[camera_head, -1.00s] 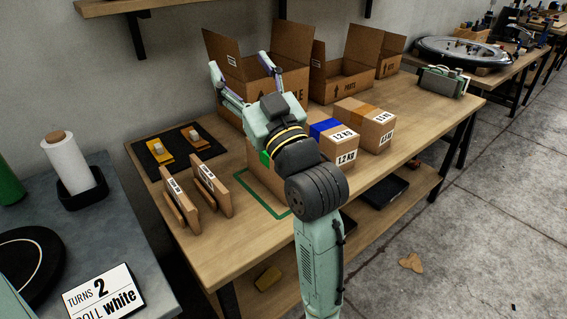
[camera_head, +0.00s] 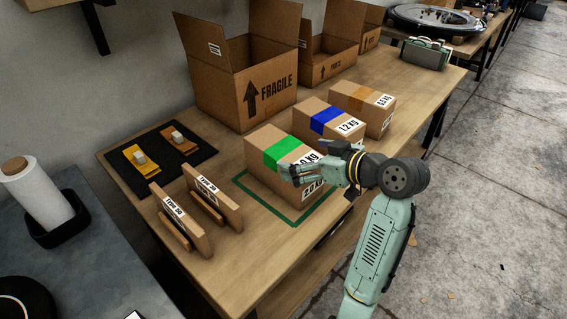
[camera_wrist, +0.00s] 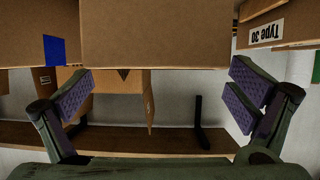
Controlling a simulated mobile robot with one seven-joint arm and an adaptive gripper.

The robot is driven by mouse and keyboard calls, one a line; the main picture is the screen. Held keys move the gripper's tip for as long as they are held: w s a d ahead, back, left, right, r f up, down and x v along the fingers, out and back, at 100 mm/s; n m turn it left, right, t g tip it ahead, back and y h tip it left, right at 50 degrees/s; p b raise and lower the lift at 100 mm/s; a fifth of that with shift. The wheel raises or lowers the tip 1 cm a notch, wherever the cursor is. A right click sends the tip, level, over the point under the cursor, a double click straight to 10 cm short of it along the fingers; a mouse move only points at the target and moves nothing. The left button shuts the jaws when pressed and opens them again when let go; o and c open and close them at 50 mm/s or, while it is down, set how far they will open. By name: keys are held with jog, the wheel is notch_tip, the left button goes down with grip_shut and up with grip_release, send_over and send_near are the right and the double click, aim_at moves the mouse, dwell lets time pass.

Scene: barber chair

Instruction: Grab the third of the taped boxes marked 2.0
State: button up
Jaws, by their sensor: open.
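The green-taped box (camera_head: 262,170), its label partly covered but reading 2.0 KG, stands inside a green outline on the table. My gripper (camera_head: 284,174) is open at the box's front right side in the head view and hides part of it. In the wrist view, which looks upside down, a plain cardboard face (camera_wrist: 155,35) fills the top middle, between and beyond my open gripper (camera_wrist: 160,85). I cannot tell if the fingers touch it. A blue-taped box (camera_head: 307,122) marked 1.2 KG and an orange-taped box (camera_head: 376,119) stand behind it in a row.
Open cartons, one marked FRAGILE (camera_head: 262,105), stand along the wall side. Upright labelled boards (camera_head: 212,200) stand left of the green-taped box.

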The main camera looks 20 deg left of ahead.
aim_at(286, 149)
jog(key=a, duration=0.1)
jog(key=w+a+p, duration=0.1)
jog(key=w+a, duration=0.1)
jog(key=a, duration=0.1)
jog(key=shift+a+f+p, duration=0.1)
jog(key=shift+f+p, duration=0.2)
jog(key=shift+p, duration=0.1)
jog(key=shift+w+a+f, duration=0.15)
jog(key=shift+a+f, duration=0.1)
jog(key=shift+a, duration=0.15)
jog(key=c, duration=2)
jog(key=shift+r, duration=0.2)
jog(key=shift+c, duration=0.2)
jog(key=shift+r, duration=0.1)
